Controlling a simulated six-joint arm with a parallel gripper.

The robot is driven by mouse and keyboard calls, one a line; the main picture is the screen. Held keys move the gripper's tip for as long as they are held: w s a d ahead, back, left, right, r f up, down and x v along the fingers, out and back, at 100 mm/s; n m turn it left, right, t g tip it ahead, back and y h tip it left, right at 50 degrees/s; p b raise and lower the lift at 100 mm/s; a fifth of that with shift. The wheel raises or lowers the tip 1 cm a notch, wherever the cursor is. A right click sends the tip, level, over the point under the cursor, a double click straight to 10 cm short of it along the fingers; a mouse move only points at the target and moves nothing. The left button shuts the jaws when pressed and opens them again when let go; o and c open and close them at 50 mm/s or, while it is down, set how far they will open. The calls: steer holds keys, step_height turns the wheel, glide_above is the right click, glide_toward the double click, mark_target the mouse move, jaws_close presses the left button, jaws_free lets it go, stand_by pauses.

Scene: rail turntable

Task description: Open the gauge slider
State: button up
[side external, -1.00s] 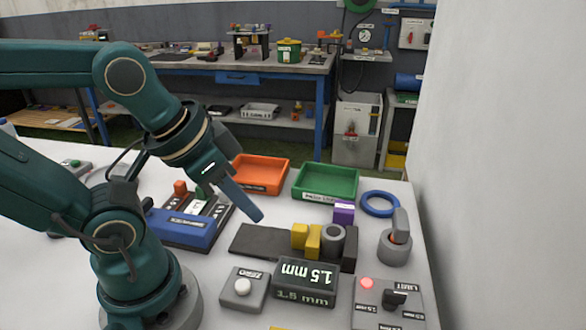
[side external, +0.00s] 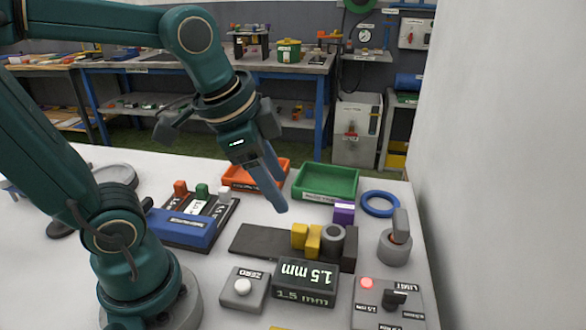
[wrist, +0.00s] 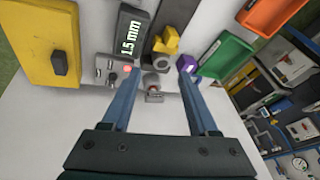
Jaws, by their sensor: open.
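The gauge is a dark bar (side external: 262,241) on the white table with yellow jaws (side external: 307,238) near its right end. A grey ring (side external: 332,235) sits right beside the yellow jaws; I cannot tell if they touch it. The yellow part also shows in the wrist view (wrist: 167,42). The display box (side external: 305,280) in front reads 1.5 mm. My gripper (side external: 279,206) is open and empty, its fingers pointing down above and behind the gauge bar, apart from it. In the wrist view its fingers (wrist: 153,76) spread wide around empty space.
A grey post with a lever (side external: 395,250), a limit box with a red light (side external: 388,303) and a ZERO button box (side external: 243,288) stand near the gauge. A purple block (side external: 343,211), blue ring (side external: 380,204), green tray (side external: 326,184) and orange tray (side external: 240,186) lie behind. A blue block (side external: 182,228) is left.

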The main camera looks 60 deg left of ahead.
steer(key=w+a+f+m+g, duration=0.2)
steer(key=w+f+m, duration=0.1)
steer(key=w, duration=0.2)
steer(key=g, duration=0.2)
glide_above(300, 227)
steer(key=f, duration=0.5)
steer(key=shift+w+f, duration=0.2)
steer(key=shift+f, duration=0.1)
steer(key=shift+s+f+g, duration=0.2)
steer(key=shift+f+g, duration=0.2)
steer(key=shift+f, duration=2.65)
jaws_close()
